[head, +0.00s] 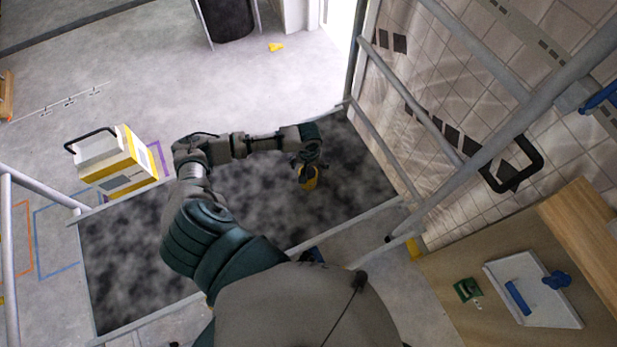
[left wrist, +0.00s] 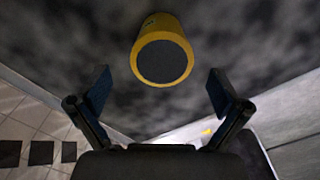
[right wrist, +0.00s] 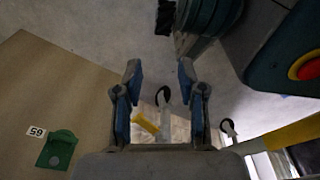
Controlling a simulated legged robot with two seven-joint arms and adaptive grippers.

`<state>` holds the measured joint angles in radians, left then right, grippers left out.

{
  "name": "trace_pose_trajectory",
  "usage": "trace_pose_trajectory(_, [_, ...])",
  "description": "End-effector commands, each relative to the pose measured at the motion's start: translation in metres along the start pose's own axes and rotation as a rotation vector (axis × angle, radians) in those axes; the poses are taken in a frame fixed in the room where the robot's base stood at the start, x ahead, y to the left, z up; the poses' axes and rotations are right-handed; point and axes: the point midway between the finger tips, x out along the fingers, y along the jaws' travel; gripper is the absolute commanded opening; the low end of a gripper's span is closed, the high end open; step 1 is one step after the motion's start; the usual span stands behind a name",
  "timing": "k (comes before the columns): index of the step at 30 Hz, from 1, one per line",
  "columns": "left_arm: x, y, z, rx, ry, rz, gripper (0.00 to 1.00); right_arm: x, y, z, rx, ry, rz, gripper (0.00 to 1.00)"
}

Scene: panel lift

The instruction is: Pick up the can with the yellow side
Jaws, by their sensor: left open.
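The can with the yellow side (head: 309,184) stands on the dark mottled panel, just below my left gripper (head: 308,165) in the head view. In the left wrist view the can (left wrist: 152,30) shows a yellow side and a dark grey round end. It sits ahead of the open fingers of my left gripper (left wrist: 162,95), centred between them and apart from both. My right gripper (right wrist: 160,85) shows in the right wrist view with its fingers spread and nothing between them. The right gripper cannot be made out in the head view.
A white and yellow case (head: 112,160) with a black handle stands left of the dark panel (head: 240,205). Metal rails run along the panel's edges. A tiled wall (head: 450,110) rises at right. A wooden table (head: 445,280) with a white tray (head: 500,270) is at lower right.

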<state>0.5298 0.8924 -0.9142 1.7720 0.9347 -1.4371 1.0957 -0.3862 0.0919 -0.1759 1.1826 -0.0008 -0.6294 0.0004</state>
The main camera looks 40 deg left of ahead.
Motion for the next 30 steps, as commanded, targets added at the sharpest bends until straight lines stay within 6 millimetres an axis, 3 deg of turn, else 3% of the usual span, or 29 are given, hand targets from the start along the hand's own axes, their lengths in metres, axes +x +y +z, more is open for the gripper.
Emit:
trace_pose_trajectory(5, [0.013,0.0,0.001,0.0,0.0,-0.002,1.0,-0.003,0.001,-0.006,0.001,0.004,0.0,0.4])
trace_pose_trajectory(15, [0.06,-0.003,0.001,0.0,0.0,-0.002,1.0,-0.017,0.002,-0.029,0.005,0.014,0.001,0.4])
trace_pose_trajectory(23, [0.062,-0.004,0.001,0.0,0.001,0.0,1.0,-0.019,0.001,-0.031,0.005,0.015,0.002,0.4])
trace_pose_trajectory(30, [0.062,-0.004,0.001,0.0,0.001,-0.001,0.42,-0.019,0.002,-0.032,0.005,0.014,0.002,0.4])
